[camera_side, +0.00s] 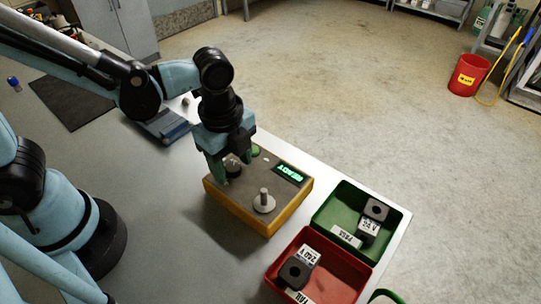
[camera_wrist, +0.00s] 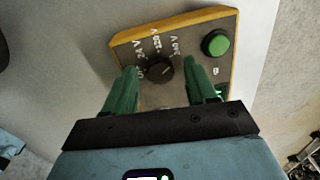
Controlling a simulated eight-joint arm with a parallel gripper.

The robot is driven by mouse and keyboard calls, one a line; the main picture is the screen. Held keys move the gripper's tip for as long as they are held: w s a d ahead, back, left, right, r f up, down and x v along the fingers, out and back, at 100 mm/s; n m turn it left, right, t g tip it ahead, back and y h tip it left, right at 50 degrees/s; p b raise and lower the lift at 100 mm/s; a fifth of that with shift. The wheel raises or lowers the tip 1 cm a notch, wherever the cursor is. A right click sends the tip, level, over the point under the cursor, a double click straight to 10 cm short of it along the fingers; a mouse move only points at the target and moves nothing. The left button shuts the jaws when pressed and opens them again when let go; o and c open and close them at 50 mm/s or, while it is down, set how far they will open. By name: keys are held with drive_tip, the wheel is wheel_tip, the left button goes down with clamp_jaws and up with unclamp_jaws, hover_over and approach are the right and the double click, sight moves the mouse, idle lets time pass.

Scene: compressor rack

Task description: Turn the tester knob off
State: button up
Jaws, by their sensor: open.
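The tester (camera_side: 245,212) is a yellow box with a grey top on the table; its display (camera_side: 289,174) glows green and seems to read READY. The black tester knob (camera_wrist: 160,70) sits among printed voltage labels in the wrist view; I cannot tell its setting for sure. In the side view the knob (camera_side: 232,171) is partly hidden by my fingers. My gripper (camera_side: 232,166) points down over the tester. In the wrist view my gripper (camera_wrist: 162,72) is open, with one green finger on each side of the knob and gaps visible between.
A green button (camera_wrist: 215,43) is beside the knob. A metal post on a round disc (camera_side: 264,201) stands on the tester. A green bin (camera_side: 325,215) and a red bin (camera_side: 345,285) at right each hold a labelled block. A dark mat (camera_side: 72,103) lies at left.

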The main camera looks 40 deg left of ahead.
clamp_jaws()
idle(0.4)
